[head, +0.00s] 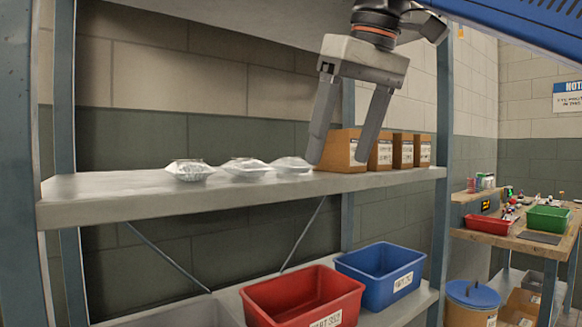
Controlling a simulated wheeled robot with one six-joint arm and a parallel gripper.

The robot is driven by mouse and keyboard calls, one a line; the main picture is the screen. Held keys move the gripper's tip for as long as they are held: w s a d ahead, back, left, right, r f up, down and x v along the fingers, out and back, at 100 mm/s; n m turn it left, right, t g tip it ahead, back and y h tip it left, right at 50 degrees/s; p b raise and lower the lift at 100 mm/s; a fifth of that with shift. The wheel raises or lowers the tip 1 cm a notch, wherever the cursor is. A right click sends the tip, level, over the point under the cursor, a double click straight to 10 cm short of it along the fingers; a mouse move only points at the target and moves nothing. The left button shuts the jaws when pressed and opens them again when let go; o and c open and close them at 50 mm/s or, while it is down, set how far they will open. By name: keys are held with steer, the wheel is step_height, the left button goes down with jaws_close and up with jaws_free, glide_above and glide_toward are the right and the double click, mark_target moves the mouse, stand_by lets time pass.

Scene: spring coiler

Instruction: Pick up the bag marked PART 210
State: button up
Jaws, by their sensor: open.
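Three clear plastic bags lie in a row on the grey upper shelf: a left bag (190,170), a middle bag (246,168) and a right bag (292,165). No marking is readable on any of them, so I cannot tell which is PART 210. My gripper (338,160) is open and empty, with its fingers pointing down. Its left finger appears just right of the right bag. Its right finger overlaps the first cardboard box in the picture; I cannot tell whether it touches anything.
Several labelled cardboard boxes (381,152) stand at the shelf's right end. The shelf (110,188) is bare at its left. Below are a red bin (302,298) and a blue bin (382,268). Steel posts (64,100) frame the rack. A workbench (530,238) stands at the right.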

mark_target(291, 166)
steer(key=w+a, duration=0.2)
steer(key=w, duration=0.1)
steer(key=w+a, duration=0.2)
steer(key=w, duration=0.1)
steer(key=w+a, duration=0.2)
steer(key=w, duration=0.2)
steer(key=shift+w+a+r, duration=0.1)
steer(key=shift+a+r, duration=0.25)
steer(key=shift+r, duration=0.05)
steer(key=shift+x, duration=1.45)
steer(key=shift+c, duration=0.6)
steer(key=c, duration=1.1)
steer(key=shift+c, duration=0.2)
